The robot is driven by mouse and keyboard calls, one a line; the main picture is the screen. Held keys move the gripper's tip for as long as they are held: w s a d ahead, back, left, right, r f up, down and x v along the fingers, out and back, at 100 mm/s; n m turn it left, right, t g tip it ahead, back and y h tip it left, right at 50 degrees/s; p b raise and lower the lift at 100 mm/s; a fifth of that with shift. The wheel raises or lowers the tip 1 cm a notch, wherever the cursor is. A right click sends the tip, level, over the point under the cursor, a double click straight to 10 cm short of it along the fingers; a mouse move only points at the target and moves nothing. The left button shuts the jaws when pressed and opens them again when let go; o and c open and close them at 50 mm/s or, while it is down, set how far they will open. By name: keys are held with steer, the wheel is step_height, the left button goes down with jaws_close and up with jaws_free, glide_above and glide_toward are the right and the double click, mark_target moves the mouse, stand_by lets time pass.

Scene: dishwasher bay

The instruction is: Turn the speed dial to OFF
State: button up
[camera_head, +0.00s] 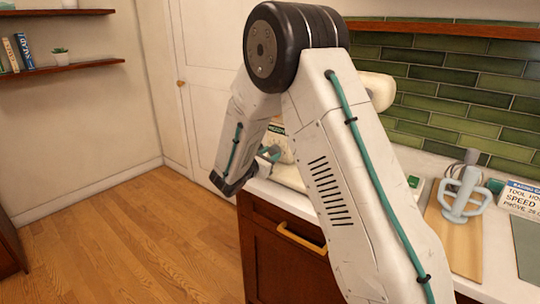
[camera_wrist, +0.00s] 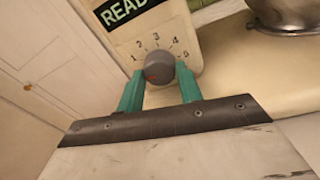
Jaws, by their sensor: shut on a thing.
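The speed dial (camera_wrist: 160,66) is a round grey knob with a small red mark on its lower left side, in the wrist view. It sits on a cream panel (camera_wrist: 190,40) with numbers from 1 to 5 arched above it. I cannot make out an OFF label. My gripper (camera_wrist: 160,80) has its two teal fingers shut on the dial, one on each side. In the head view my gripper (camera_head: 268,154) is partly hidden by my arm, and the dial cannot be made out there.
A sign starting READ (camera_wrist: 128,10) is above the dial. A metal bowl (camera_wrist: 286,14) stands at upper right. Wooden floor (camera_head: 130,250) is clear at left.

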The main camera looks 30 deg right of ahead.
steer(key=shift+w+a+r+n, duration=0.1)
steer(key=shift+w+r+n, duration=0.1)
steer(key=shift+n, duration=0.2)
steer(key=o, duration=1)
steer(key=shift+s+f, duration=0.1)
steer(key=v, duration=0.7)
steer(key=shift+s+a, duration=0.15)
steer(key=shift+a, duration=0.2)
